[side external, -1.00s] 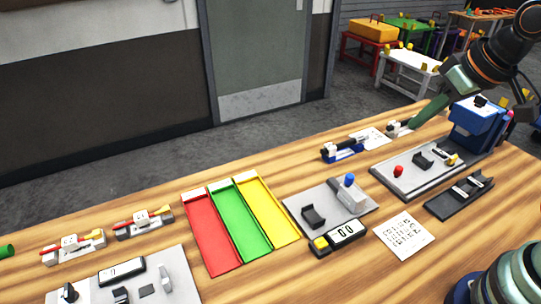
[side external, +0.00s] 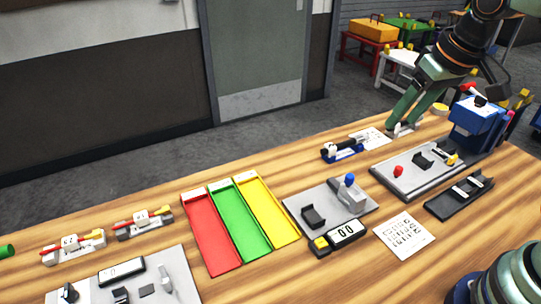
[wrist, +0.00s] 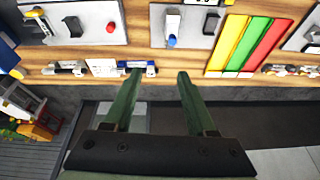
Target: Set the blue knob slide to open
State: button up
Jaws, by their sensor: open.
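The blue knob (side external: 349,180) stands on a light grey block at the back right of a grey plate (side external: 330,215). A dark bracket (side external: 313,215) sits on the same plate, to the left of the knob. In the wrist view the blue knob (wrist: 172,41) is near the top middle, with its plate (wrist: 201,28) around it. I cannot read any open or closed marking. My gripper (side external: 403,126) is open and empty over the far edge of the table, behind and to the right of the knob and apart from it. Its two spread fingers show in the wrist view (wrist: 160,77).
A blue-based device (side external: 343,152) and a white card (side external: 372,138) lie near my fingers. A plate with a red knob (side external: 398,171) is to the right. A counter (side external: 345,233) sits in front of the blue-knob plate. Red, green and yellow trays (side external: 240,217) lie left.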

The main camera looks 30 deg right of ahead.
aim_at(350, 176)
jog(key=w+a+f+m+g, duration=0.2)
jog(key=w+a+f+g, duration=0.15)
jog(key=w+f, duration=0.3)
jog(key=shift+g, duration=0.25)
notch_tip(350, 176, down, 12)
jog(key=shift+w+r, duration=0.1)
jog(key=shift+r, duration=0.15)
grip_shut()
dwell(1.4)
